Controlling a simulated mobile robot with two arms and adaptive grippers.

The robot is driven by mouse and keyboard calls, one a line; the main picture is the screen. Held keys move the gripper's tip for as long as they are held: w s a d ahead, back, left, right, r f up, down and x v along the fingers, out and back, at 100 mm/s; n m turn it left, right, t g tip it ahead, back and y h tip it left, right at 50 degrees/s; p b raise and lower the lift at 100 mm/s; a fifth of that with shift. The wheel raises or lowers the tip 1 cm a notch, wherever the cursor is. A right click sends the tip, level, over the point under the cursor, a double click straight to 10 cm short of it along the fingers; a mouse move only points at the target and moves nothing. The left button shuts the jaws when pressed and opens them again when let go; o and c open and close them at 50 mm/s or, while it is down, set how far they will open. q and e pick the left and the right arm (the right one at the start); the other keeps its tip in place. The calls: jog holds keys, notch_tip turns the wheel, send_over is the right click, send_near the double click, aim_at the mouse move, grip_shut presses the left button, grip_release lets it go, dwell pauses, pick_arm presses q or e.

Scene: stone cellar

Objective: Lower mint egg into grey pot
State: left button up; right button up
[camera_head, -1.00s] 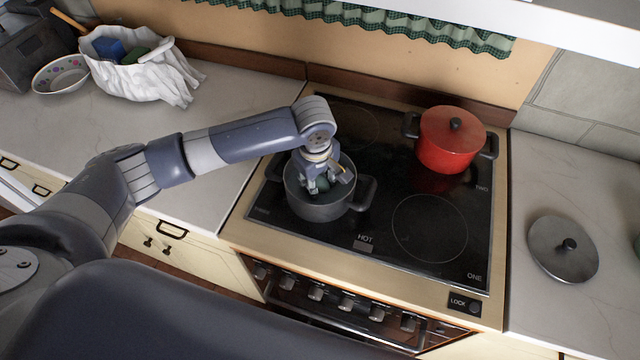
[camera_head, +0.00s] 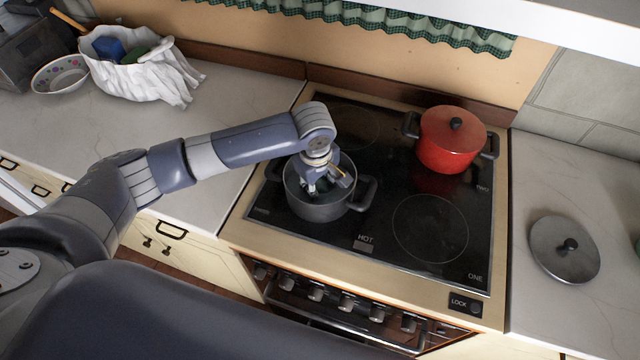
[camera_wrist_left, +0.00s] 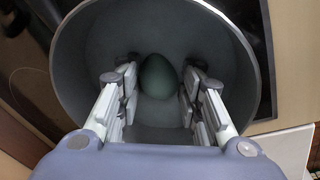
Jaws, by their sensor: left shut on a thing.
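The grey pot (camera_head: 318,207) stands open on the front left part of the black hob. My left gripper (camera_head: 320,186) points down inside its rim. In the left wrist view, the egg (camera_wrist_left: 158,77) looks dark green in the shade and sits between the two fingers of the left gripper (camera_wrist_left: 158,85), which is shut on it. The pot wall (camera_wrist_left: 85,60) surrounds the egg and fingertips in that view. I cannot tell whether the egg touches the pot floor. In the head view the egg is mostly hidden by the fingers. My right gripper is not in view.
A red lidded pot (camera_head: 452,145) stands at the back right of the hob (camera_head: 385,245). A grey lid (camera_head: 563,249) lies on the right counter. A floral bowl (camera_head: 60,76) and a white cloth-lined container (camera_head: 150,80) stand at the far left. The front right burner is clear.

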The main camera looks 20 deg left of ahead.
pick_arm(q)
jog(key=shift+f, duration=0.5)
dwell(0.3)
jog(key=o, duration=0.8)
jog(key=shift+r, duration=0.15)
notch_tip(320, 180, up, 12)
jog(key=s, duration=0.2)
jog(key=shift+f, duration=0.2)
